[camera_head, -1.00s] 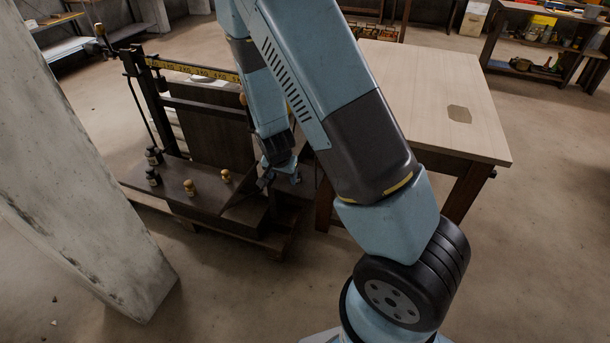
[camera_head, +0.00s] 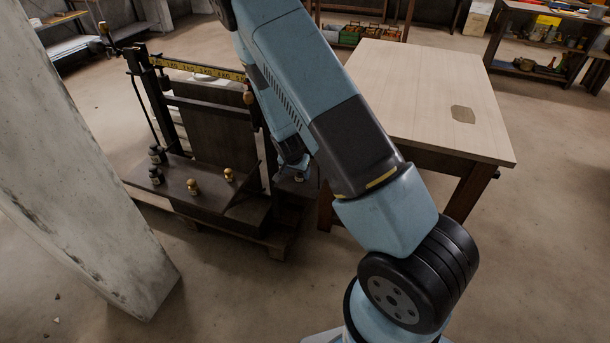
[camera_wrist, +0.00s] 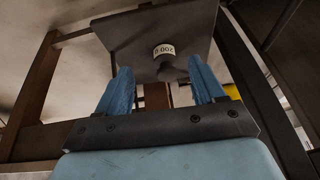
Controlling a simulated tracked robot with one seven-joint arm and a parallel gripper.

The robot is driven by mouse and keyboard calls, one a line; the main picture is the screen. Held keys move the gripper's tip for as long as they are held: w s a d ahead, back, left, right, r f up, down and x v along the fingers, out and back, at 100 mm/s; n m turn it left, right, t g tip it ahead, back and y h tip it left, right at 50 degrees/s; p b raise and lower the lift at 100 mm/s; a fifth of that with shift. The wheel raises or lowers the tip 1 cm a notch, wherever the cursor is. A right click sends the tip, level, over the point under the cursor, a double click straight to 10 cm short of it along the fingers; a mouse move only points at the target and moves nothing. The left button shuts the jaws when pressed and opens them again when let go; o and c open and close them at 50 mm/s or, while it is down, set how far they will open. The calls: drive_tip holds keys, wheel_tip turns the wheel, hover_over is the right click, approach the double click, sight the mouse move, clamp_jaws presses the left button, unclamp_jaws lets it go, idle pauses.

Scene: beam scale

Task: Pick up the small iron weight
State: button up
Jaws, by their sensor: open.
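In the wrist view, a small dark weight (camera_wrist: 167,72) with a white label that seems to read 200 g, upside down, shows against a dark plate (camera_wrist: 125,35). My gripper (camera_wrist: 165,80) is open, its two blue fingers apart. The weight shows beyond and between the fingertips, with nothing held. The dark weight blends into the plate, so its outline is unclear. In the head view my gripper is low at the right side of the beam scale (camera_head: 212,120), its fingers mostly hidden.
Two dark weights (camera_head: 156,176) stand at the left of the scale's platform (camera_head: 210,200), with two brass-coloured weights (camera_head: 193,187) nearer the front. A wooden table (camera_head: 425,95) stands right of the scale. A concrete pillar (camera_head: 75,170) is at the left.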

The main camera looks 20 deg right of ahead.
sight(300, 174)
drive_tip(key=shift+w+d, duration=0.35)
drive_tip(key=shift+w, duration=0.25)
drive_tip(key=shift+w+d, duration=0.3)
drive_tip(key=shift+w, duration=0.25)
drive_tip(key=shift+w+x, duration=0.2)
drive_tip(key=shift+x, duration=2.4)
drive_tip(key=shift+d+r, duration=0.1)
drive_tip(key=shift+c, duration=0.4)
clamp_jaws()
